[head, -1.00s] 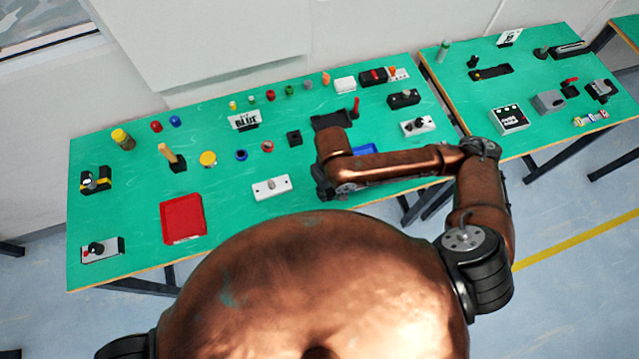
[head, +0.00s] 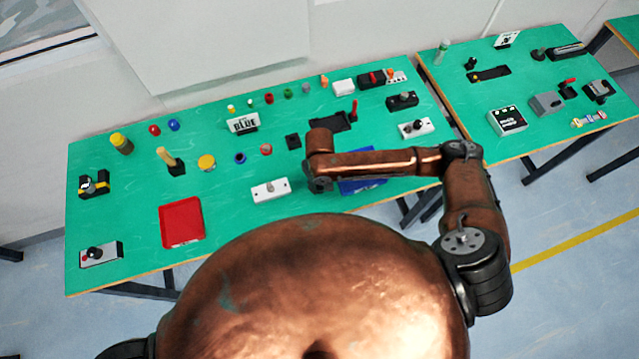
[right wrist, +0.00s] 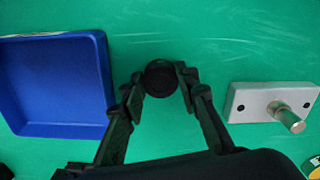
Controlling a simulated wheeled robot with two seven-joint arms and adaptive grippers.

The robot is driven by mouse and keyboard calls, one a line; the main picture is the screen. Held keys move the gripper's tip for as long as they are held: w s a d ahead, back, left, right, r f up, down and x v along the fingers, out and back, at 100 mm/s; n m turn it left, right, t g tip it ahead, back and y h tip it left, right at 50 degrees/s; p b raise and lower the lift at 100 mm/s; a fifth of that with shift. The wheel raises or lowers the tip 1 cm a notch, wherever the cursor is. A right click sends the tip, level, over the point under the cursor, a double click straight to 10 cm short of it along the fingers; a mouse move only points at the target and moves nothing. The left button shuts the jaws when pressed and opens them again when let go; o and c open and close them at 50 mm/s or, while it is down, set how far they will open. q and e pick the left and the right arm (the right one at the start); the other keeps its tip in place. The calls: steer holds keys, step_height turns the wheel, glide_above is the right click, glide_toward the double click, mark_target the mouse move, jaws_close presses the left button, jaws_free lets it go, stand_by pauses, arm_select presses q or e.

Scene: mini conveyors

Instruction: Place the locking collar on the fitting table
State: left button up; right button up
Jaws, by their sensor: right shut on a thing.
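A black round piece (right wrist: 160,78), which I take for the locking collar, is between the fingertips of my right gripper (right wrist: 158,88) in the right wrist view. The gripper is shut on it, above the green surface; I cannot tell how high. In the head view my right gripper (head: 317,186) is over the front of the larger green table (head: 110,210), and the collar is hidden there. A second green table (head: 545,75) stands to the right. I cannot tell which one is the fitting table. My left gripper is out of view.
A blue tray (right wrist: 55,85) lies left of the gripper in the right wrist view, and a pale plate with a metal post (right wrist: 272,102) lies right. The head view shows a red tray (head: 180,222), switch boxes and several small coloured parts.

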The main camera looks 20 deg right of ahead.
steer(key=o, duration=1.1)
step_height(320, 180, up, 12)
steer(key=shift+r+p, duration=0.1)
steer(key=shift+p, duration=0.2)
